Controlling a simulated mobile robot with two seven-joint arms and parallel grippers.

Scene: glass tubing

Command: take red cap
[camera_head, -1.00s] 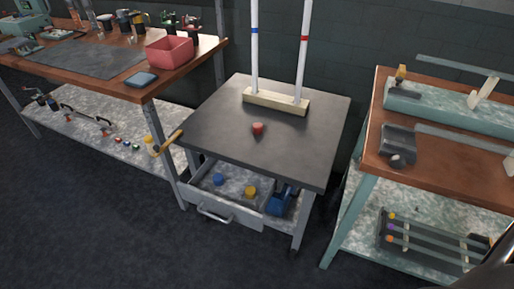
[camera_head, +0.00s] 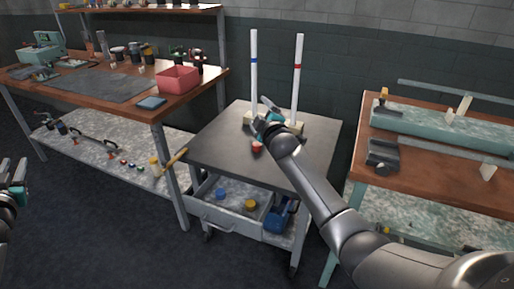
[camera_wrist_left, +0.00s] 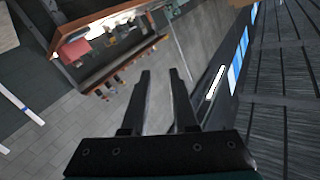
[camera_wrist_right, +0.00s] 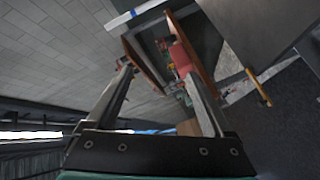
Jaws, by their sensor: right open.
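The red cap (camera_head: 257,148) sits on the dark top of the small cart (camera_head: 217,143), near its middle. In the head view it shows just beside my right wrist. My right gripper (camera_head: 268,106) is over the far part of the cart top, beyond the cap in the picture and in front of the tube stand. Its fingers are apart and empty in the right wrist view (camera_wrist_right: 158,75). My left gripper (camera_head: 18,172) is at the far left edge, away from the cart. Its fingers are apart and empty in the left wrist view (camera_wrist_left: 160,72).
Two white tubes, one blue-banded (camera_head: 254,70) and one red-banded (camera_head: 297,75), stand upright at the cart's back. A drawer (camera_head: 228,224) below holds a blue cap (camera_head: 220,193) and a yellow cap (camera_head: 251,204). Workbenches stand left (camera_head: 120,106) and right (camera_head: 420,187).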

